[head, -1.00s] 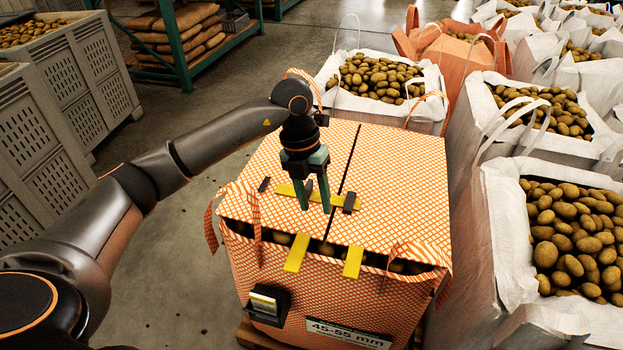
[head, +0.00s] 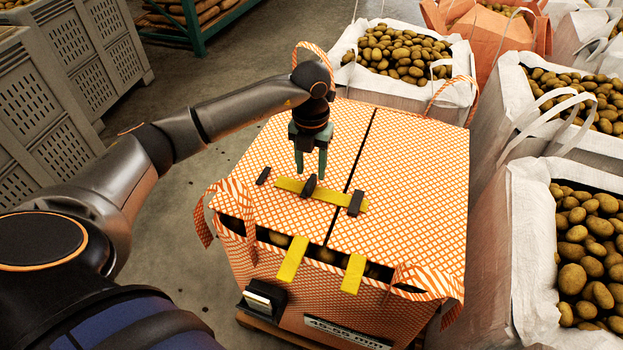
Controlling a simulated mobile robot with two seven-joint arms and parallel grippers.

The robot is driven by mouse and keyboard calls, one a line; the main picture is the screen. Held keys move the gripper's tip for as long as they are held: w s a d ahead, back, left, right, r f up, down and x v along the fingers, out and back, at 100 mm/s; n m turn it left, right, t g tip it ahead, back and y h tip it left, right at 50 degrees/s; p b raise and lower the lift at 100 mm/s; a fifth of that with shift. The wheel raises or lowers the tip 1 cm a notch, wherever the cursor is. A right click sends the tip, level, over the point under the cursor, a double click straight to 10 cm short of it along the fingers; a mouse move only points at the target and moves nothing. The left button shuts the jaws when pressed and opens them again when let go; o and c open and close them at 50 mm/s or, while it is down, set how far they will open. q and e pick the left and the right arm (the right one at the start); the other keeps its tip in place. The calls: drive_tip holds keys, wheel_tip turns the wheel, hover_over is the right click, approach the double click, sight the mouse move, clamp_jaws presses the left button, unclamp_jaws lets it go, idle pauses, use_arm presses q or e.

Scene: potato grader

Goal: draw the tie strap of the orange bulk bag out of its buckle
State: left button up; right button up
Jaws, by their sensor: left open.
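The orange-and-white checked bulk bag (head: 410,165) stands in the middle of the head view, its top flaps meeting along a dark seam. A yellow tie strap (head: 334,199) lies across the seam. A dark buckle-like piece (head: 309,186) sits on the strap left of the seam. A dark block (head: 356,203) lies across the strap right of the seam, and another dark piece (head: 263,176) lies apart to the left. My left gripper (head: 310,173) is open and empty, pointing down just behind the middle piece; contact cannot be told. My right gripper is not in view.
Two yellow tabs (head: 293,259) hang over the bag's front edge. White bags of potatoes (head: 520,210) stand close on the right and behind. Grey slatted crates (head: 60,105) stand at the left. Open floor (head: 180,240) lies between crates and bag.

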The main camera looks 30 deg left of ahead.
sight(311, 180)
use_arm(q)
wheel_tip(311, 180, down, 5)
drive_tip(key=shift+r, duration=0.1)
idle(0.3)
clamp_jaws()
idle(1.3)
